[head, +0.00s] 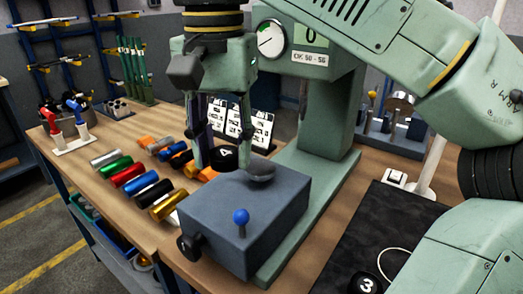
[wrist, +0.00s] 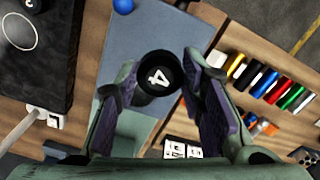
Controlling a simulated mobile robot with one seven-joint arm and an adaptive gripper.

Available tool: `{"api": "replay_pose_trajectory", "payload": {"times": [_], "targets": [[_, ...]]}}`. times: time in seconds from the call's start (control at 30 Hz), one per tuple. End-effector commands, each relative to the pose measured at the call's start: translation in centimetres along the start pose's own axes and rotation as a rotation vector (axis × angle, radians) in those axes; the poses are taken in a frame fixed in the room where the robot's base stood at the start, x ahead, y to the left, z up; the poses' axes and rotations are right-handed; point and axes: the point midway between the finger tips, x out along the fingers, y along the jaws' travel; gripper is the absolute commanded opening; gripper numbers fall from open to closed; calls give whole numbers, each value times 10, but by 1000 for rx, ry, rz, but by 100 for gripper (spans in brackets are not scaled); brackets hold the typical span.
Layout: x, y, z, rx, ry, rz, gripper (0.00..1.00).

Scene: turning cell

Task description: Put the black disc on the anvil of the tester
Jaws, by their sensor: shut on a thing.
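My gripper (head: 222,150) is shut on the black disc (head: 224,156), which carries a white number 4. The disc shows clearly between the two fingers in the wrist view (wrist: 158,74), its numbered face toward the camera. The tester (head: 327,120) has a green column, a dial and a grey block base. The round grey anvil (head: 262,174) sits on top of that block. In the head view, the disc is held just to the left of the anvil and a little higher in the picture; the exact gap cannot be told.
A blue-knobbed lever (head: 240,217) stands up from the block's front. Several coloured cylinders (head: 140,188) lie left of the tester. A white number card (head: 250,128) stands behind my gripper. A black mat (head: 395,225) with another black disc (head: 367,284), marked 3, lies right.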

Motion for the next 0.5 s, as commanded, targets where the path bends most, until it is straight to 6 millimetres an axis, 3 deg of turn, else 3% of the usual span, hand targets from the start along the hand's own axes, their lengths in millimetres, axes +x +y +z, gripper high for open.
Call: {"api": "replay_pose_trajectory", "payload": {"times": [0.2, 0.5], "targets": [[3, 22, -43, 2, -1, -1, 0], [5, 33, -64, 0, -1, -2, 0]]}}
